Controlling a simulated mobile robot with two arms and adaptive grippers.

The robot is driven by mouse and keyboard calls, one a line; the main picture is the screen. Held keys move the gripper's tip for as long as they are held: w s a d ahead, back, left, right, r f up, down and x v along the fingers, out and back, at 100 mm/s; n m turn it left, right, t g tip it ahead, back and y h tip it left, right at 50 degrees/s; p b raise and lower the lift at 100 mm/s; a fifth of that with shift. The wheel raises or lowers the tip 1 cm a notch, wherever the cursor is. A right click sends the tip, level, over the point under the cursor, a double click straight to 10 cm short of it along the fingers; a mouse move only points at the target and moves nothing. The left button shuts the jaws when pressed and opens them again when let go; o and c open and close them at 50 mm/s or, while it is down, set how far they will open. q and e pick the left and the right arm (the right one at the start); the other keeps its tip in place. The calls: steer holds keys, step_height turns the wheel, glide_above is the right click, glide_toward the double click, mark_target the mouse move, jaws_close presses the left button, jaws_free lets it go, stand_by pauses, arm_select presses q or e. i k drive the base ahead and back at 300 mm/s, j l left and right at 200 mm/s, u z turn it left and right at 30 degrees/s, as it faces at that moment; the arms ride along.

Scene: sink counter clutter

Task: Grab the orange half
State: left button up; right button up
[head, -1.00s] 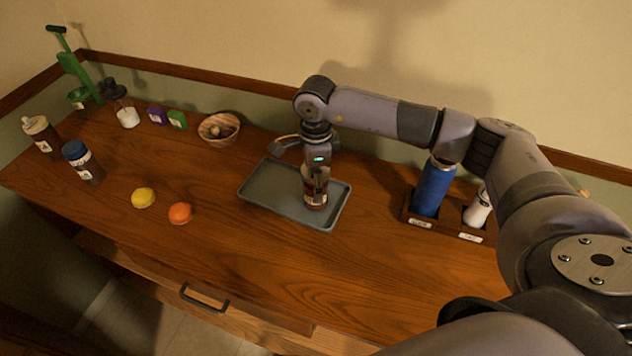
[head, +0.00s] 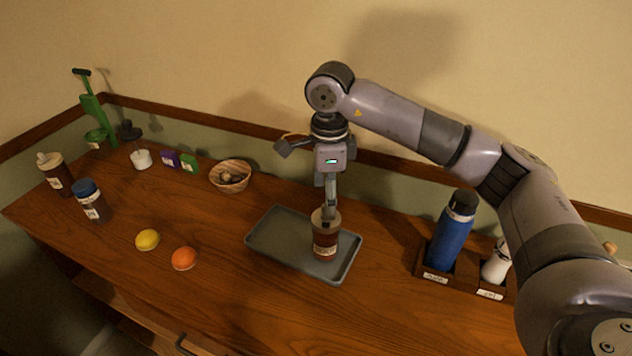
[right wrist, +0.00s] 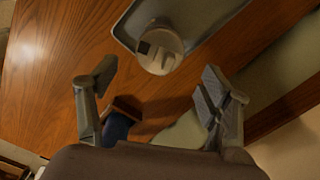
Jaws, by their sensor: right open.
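The orange half (head: 184,258) lies on the wooden counter in the head view, left of the grey tray and beside a yellow lemon-like piece (head: 147,239). It does not show in the right wrist view. My right gripper (head: 329,206) points down over the tray, well to the right of the orange half. It is just above a brown bottle with a pale lid (head: 325,246) that stands upright on the tray. In the right wrist view the fingers (right wrist: 158,72) are spread with nothing between them, and the bottle's lid (right wrist: 160,50) shows beyond them. My left gripper is not in view.
The grey tray (head: 273,255) lies mid-counter. A wooden bowl (head: 231,177), two small boxes and several bottles stand at the back and left. A blue bottle (head: 453,232) and a white one stand in a wooden holder (head: 465,277) at right.

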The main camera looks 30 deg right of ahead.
mark_target(184, 258)
steer(key=k+j, duration=0.5)
steer(key=k, duration=0.2)
steer(key=k+j, duration=0.5)
steer(key=k, duration=0.15)
